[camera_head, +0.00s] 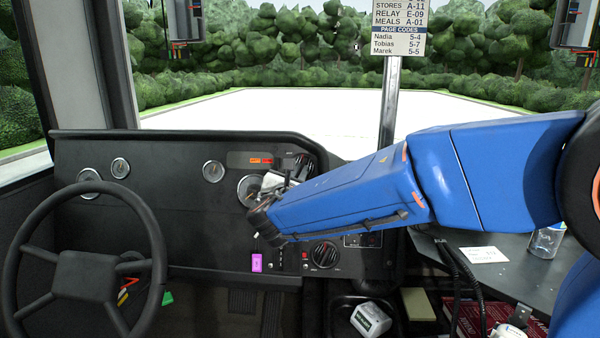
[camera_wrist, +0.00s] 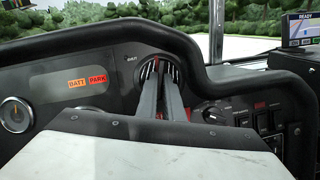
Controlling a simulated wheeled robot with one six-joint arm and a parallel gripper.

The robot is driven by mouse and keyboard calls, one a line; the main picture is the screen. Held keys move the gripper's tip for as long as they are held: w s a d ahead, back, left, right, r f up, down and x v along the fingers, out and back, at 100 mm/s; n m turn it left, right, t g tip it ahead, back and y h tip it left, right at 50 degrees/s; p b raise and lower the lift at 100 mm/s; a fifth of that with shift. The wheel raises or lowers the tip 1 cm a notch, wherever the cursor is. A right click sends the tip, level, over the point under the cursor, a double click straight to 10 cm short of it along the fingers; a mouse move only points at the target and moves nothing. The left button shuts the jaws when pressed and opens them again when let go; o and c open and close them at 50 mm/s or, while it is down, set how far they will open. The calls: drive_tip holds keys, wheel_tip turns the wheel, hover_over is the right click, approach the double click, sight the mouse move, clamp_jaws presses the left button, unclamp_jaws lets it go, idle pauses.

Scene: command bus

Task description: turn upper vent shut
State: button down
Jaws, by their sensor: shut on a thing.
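The upper vent (camera_wrist: 176,70) is a round black slatted outlet in the upper right of the dash, in the wrist view. In the head view its dark edge (camera_head: 305,161) shows beyond my gripper. My gripper (camera_wrist: 160,68) reaches straight to the vent's face, its two grey fingers close together. The fingers are shut on the middle part of the vent, where a little red shows between them. They hide most of that part, so I cannot tell how far the vent is turned. In the head view my gripper (camera_head: 290,181) is partly hidden by the arm.
The steering wheel (camera_head: 82,250) is at the left. Red and orange lamps (camera_wrist: 88,83) lie left of the vent, a rotary knob (camera_wrist: 217,112) and switches right of it. The dash's raised rim (camera_wrist: 220,73) curves closely around the vent. A pole (camera_head: 390,105) stands behind my arm.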

drive_tip(key=n+y, duration=0.2)
drive_tip(key=n, duration=0.2)
drive_tip(key=n+y, duration=0.1)
drive_tip(key=n, duration=0.3)
drive_tip(key=n+y, duration=0.2)
drive_tip(key=n, duration=0.3)
drive_tip(key=shift+d+g+y, duration=0.3)
drive_tip(key=shift+d, duration=0.1)
drive_tip(key=shift+n, duration=0.3)
drive_tip(key=c, duration=1.9)
unclamp_jaws()
drive_tip(key=s+d, duration=0.3)
drive_tip(key=s, duration=1.4)
drive_tip(key=shift+r, duration=0.3)
